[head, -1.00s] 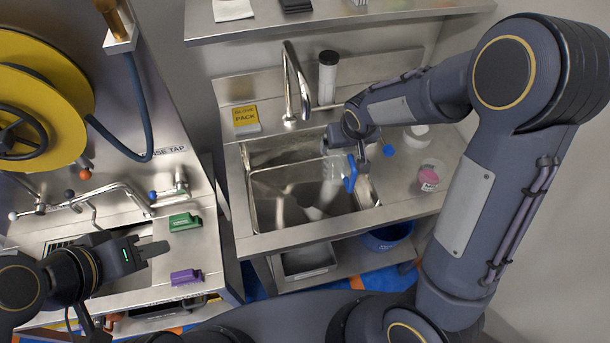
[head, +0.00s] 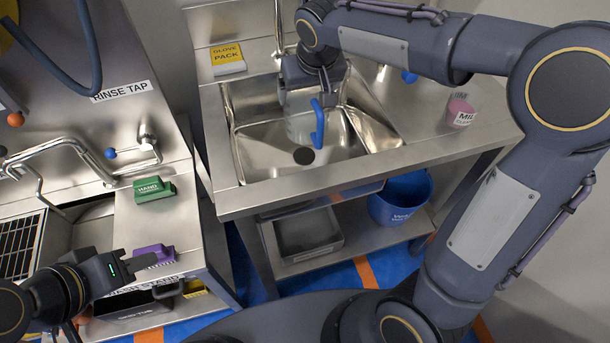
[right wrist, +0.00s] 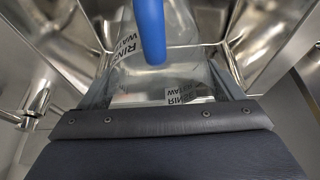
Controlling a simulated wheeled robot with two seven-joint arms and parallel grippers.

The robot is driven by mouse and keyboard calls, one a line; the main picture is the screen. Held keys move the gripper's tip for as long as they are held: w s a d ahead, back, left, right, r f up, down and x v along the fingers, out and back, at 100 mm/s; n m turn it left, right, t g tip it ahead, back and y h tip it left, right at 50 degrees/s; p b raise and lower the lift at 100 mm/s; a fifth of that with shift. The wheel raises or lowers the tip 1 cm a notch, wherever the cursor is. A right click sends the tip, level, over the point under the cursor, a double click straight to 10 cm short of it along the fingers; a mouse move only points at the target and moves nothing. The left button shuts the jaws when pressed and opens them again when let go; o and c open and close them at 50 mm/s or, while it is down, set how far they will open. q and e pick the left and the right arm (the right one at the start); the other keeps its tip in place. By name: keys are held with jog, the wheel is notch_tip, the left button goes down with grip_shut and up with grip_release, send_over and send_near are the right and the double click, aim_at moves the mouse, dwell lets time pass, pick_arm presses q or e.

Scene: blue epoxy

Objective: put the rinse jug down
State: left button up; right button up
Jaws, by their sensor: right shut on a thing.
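The rinse jug (head: 297,128) is clear with a blue handle (head: 318,124). It hangs upright or nearly so within the outline of the steel sink basin (head: 262,160). My right gripper (head: 314,98) is shut on it from above. In the right wrist view the jug (right wrist: 165,85) shows clear walls with printed labels, and its blue handle rises in front. I cannot tell whether its base touches the basin floor. My left gripper (head: 142,262) is at the lower left, beside the purple block, away from the jug; its finger gap is not clear.
A yellow glove pack (head: 227,58) stands behind the sink's left side. A labelled pink-filled tub (head: 461,111) stands on the counter at right. A green block (head: 154,189) and a purple block (head: 154,255) are on the left bench. A blue bucket (head: 400,198) is below the counter.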

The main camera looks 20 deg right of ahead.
aim_at(307, 128)
jog(key=shift+s+a+f+b, duration=0.15)
jog(key=shift+f+b, duration=0.4)
jog(key=shift+b, duration=0.3)
jog(key=shift+f, duration=0.15)
pick_arm(q)
notch_tip(307, 128, down, 5)
jog(key=shift+f+b, duration=0.2)
jog(key=shift+b, duration=0.8)
pick_arm(e)
notch_tip(307, 128, down, 9)
jog(key=shift+f, duration=0.15)
jog(key=shift+f, duration=0.25)
jog(key=o, duration=1.1)
jog(key=shift+r, duration=0.1)
pick_arm(q)
jog(key=shift+f, duration=0.1)
